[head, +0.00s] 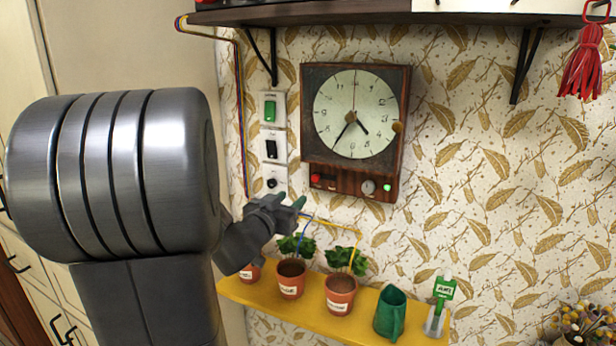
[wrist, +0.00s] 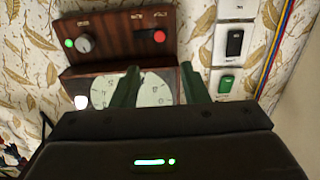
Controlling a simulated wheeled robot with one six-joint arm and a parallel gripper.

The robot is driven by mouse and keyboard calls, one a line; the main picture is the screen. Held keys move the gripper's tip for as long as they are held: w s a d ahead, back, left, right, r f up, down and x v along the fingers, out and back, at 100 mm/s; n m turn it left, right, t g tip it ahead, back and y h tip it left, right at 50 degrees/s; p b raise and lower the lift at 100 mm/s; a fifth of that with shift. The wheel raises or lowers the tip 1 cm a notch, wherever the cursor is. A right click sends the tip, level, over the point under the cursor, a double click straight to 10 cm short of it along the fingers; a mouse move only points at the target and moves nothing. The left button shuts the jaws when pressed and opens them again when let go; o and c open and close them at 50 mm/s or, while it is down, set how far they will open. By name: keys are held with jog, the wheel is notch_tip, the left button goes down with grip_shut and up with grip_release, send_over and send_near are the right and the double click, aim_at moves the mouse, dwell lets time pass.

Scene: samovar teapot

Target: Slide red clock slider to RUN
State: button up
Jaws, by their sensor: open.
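The wall clock (head: 355,85) has a pale dial and a wooden control strip (head: 345,186) along its bottom. The red slider (head: 317,177) is at the left end of the strip. In the wrist view, which is upside down, the red slider (wrist: 159,36) is at the strip's right end, beside a small pale label. My gripper (head: 291,199) is open and empty, just below and left of the red slider. In the wrist view my gripper (wrist: 160,84) shows two green fingertips, apart, with the strip beyond them. I cannot read the slider's label.
A grey knob (head: 368,187) and a green light (head: 387,187) are on the same strip. Wall switches (head: 271,146) run down the left. Below, a yellow shelf (head: 262,296) holds potted plants (head: 340,290) and a green jug (head: 390,312). A shelf is above the clock.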

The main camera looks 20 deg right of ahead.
aim_at(314, 179)
jog(key=p+x, duration=0.1)
jog(key=x, duration=1.2)
jog(key=shift+a, duration=0.1)
grip_shut()
